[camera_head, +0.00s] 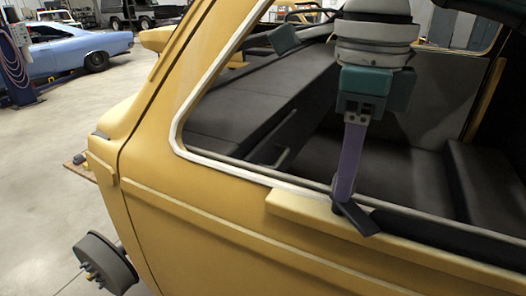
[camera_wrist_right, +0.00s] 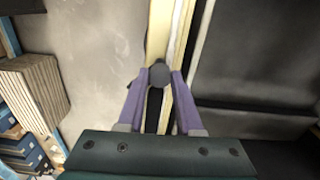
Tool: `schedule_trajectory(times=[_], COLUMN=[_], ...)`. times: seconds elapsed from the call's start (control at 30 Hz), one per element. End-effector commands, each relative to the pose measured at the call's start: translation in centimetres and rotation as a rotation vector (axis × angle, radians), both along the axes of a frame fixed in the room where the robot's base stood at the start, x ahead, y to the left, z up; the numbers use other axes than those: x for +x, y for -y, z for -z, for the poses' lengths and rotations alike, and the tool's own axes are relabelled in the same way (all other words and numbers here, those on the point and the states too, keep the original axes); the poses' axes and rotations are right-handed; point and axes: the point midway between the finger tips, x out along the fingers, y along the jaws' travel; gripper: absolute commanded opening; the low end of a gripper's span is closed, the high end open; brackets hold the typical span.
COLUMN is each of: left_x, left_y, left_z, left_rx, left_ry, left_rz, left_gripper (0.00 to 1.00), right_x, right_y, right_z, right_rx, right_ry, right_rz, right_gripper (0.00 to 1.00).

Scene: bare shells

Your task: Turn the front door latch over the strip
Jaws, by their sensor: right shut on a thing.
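The front door latch (camera_head: 357,219) is a small dark lever at the window sill of the yellow door (camera_head: 190,205). It slants down to the right across the outside of a pale yellow strip (camera_head: 300,208) along the sill. My right gripper (camera_head: 344,194) comes down from above with purple fingers at the latch's upper end. In the right wrist view, the fingers (camera_wrist_right: 159,82) are closed on either side of the latch's dark round end (camera_wrist_right: 160,73). Its pivot is partly hidden by the fingers. My left gripper is not in view.
The window opening has a white-edged frame (camera_head: 179,112). Inside are a dark dashboard (camera_head: 260,100) and dark seats (camera_head: 400,165). A bare wheel hub (camera_head: 104,262) sticks out at lower left. A blue car (camera_head: 75,50) stands far back. The floor at left is mostly clear.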

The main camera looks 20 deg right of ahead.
Motion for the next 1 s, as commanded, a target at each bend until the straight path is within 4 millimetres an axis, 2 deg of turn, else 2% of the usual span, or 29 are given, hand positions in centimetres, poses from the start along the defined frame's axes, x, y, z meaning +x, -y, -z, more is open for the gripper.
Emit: schedule_trajectory(times=[0.03,0.5,0.7,1.0], left_x=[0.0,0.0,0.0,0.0], left_y=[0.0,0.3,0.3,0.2], left_z=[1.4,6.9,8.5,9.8], left_rx=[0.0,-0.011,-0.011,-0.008], left_ry=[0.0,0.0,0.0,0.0], left_rz=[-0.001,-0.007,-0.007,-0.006], left_gripper=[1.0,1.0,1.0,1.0], right_x=[0.1,0.1,0.1,0.1], right_y=[0.0,-0.1,-0.1,-0.1], right_z=[0.6,0.4,0.3,0.0], right_rx=[0.001,0.001,0.002,0.003], right_ry=[0.006,0.006,0.005,0.004], right_rz=[-0.045,-0.481,-0.634,-0.775], right_gripper=[0.0,0.0,0.0,0.0])
